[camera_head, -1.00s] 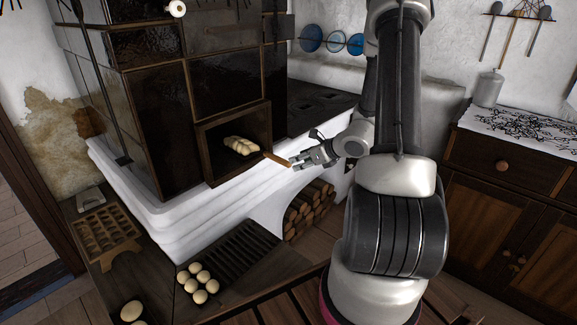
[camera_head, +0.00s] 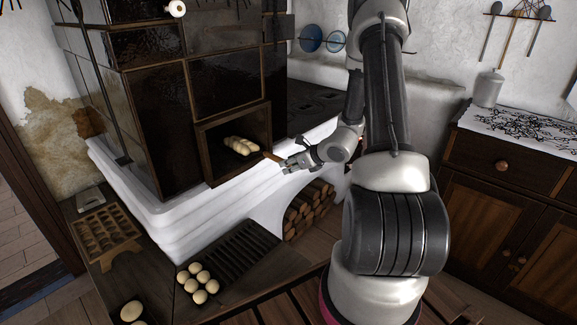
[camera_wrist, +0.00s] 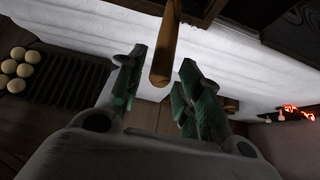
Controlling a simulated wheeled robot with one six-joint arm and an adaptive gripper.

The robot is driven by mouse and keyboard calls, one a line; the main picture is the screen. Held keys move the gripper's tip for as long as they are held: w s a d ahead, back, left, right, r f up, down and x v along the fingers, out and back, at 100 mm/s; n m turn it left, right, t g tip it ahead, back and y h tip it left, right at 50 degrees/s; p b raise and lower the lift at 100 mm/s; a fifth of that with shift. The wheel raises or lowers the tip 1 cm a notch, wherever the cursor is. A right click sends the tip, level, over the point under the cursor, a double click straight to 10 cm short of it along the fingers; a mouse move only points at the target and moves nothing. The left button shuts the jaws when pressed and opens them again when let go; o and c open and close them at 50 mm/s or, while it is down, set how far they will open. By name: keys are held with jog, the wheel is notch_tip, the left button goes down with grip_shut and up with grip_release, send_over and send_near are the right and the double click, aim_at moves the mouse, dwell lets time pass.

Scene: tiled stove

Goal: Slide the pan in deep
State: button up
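The pan sits in the open oven (camera_head: 204,150) of the tiled stove, with a pale braided loaf (camera_head: 241,145) on it. The pan's own body is dark and hard to tell from the oven. Its wooden handle (camera_head: 271,156) sticks out of the opening towards my gripper (camera_head: 287,166), which is in front of the oven. In the wrist view, my gripper (camera_wrist: 162,62) has its green-padded fingers apart. The rounded end of the handle (camera_wrist: 166,35) shows between the fingertips, with a gap on either side.
Several pale dough balls (camera_head: 198,282) lie by a dark slotted grate (camera_head: 243,250) below the stove. Firewood (camera_head: 308,210) fills an arch under the white ledge (camera_head: 190,222). A wooden mould (camera_head: 106,232) stands at left. Embers (camera_wrist: 292,111) glow in the wrist view.

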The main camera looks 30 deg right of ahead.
aim_at(271, 154)
grip_shut()
jog(key=shift+w+a, duration=0.55)
jog(key=shift+w, duration=1)
jog(key=shift+w+a, duration=0.6)
jog(key=shift+w, duration=0.95)
jog(key=shift+w+a, duration=0.55)
jog(key=shift+w, duration=1)
jog(key=shift+o, duration=1.8)
grip_release()
jog(key=v, duration=1.2)
jog(key=v, duration=0.6)
jog(key=shift+r, duration=0.2)
